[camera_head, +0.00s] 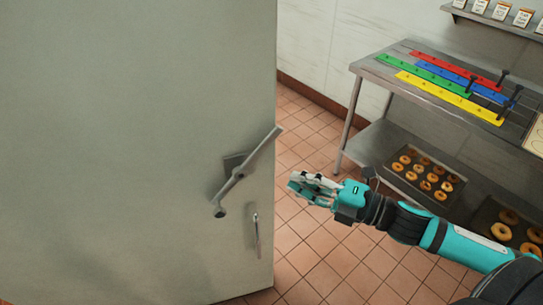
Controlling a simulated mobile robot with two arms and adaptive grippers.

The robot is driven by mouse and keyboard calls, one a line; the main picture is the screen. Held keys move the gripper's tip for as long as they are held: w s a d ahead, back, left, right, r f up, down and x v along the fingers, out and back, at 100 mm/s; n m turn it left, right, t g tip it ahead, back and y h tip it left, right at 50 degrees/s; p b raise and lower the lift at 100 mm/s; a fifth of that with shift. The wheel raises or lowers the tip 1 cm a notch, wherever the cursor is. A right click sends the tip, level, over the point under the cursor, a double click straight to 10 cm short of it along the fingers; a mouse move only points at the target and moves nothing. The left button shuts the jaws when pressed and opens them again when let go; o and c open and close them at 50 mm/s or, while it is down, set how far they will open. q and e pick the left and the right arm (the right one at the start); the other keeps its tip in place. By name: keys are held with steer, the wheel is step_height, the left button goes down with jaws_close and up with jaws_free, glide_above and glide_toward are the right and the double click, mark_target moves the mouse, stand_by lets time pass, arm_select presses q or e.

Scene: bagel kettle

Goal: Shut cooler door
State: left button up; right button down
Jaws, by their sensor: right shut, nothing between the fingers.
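The cooler door (120,130) is a large grey panel that fills the left half of the head view. Its free edge stands near the middle, with tiled floor showing beyond it. A metal lever handle (240,175) sits slanted on the door near that edge, with a smaller upright fitting (256,235) below it. My right gripper (298,186) is shut and empty, just right of the door's edge and handle in the picture. I cannot tell whether it touches the door. My left gripper is not in view.
A steel table (365,68) stands at the right by the tiled wall, with red, blue, green and yellow strips (450,95) on top. Trays of bagels (425,175) lie on its lower shelf. Open tiled floor (320,250) lies between door and table.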

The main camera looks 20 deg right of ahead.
steer(key=w+a+p, duration=0.3)
steer(key=w, duration=0.5)
steer(key=shift+a, duration=0.25)
steer(key=shift+w, duration=0.1)
